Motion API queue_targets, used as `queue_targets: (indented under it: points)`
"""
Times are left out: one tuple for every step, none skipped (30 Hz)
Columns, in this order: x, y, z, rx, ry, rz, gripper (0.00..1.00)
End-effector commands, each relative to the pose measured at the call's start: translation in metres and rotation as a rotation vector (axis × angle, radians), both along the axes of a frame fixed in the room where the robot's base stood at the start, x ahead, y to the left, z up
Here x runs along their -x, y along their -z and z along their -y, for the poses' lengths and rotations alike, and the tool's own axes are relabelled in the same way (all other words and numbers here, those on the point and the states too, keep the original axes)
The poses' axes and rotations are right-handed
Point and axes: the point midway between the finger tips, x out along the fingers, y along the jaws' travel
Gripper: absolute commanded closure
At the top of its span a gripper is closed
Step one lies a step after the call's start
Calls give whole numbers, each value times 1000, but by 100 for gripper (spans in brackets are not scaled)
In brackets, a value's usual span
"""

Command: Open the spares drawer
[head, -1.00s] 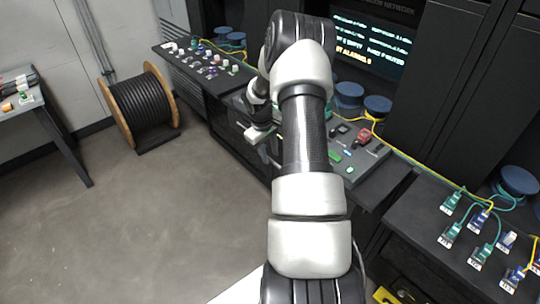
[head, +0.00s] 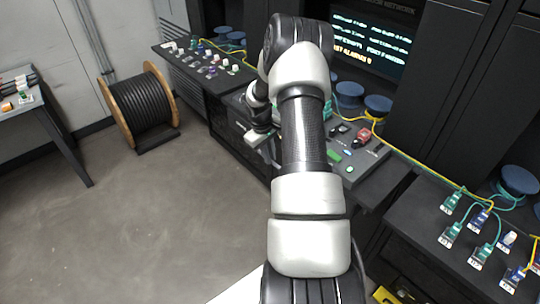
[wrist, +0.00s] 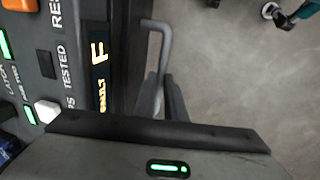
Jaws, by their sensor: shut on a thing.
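A grey bar handle (wrist: 165,45) stands out from the dark front face (wrist: 128,50) below the console edge in the wrist view. I take this to be the spares drawer's handle; no drawer label shows. My gripper (wrist: 172,100) is shut on the lower part of the handle, with its fingers around the bar. In the head view my gripper (head: 256,134) is low at the console's front edge, partly hidden by my own arm. The drawer front is hidden there, and I see no clear gap at it.
The console top (head: 365,165) carries buttons and a red part. A lit screen (head: 370,45) stands behind. A shelf of small connectors (head: 205,60) is at the left and another (head: 470,235) at the right. A cable reel (head: 140,105) stands on open floor (head: 150,220).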

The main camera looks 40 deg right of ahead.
Motion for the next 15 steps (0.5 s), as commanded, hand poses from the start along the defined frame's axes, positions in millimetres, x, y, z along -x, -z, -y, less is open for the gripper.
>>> queue_targets:
  points:
    - [0,0,-6,-1,-3,-1,100]
    - [0,1,-10,-1,-3,0,100]
    - [0,1,-15,-1,-5,-1,100]
    - [0,1,-20,-1,-6,-1,100]
    - [0,1,-25,-1,-6,0,100]
    - [1,2,-33,-2,-5,-1,100]
    - [2,2,-39,-2,-6,-1,100]
    - [3,2,-46,-1,-7,-1,100]
    - [3,2,-55,-1,-8,0,100]
    - [4,3,-63,-2,-7,-1,100]
    - [4,2,-70,-1,-8,0,100]
    - [5,3,-80,-1,-8,-1,100]
    - [6,3,-88,-1,-8,-1,100]
    - [6,3,-96,-1,-8,-1,100]
    - [7,3,-105,-1,-7,0,100]
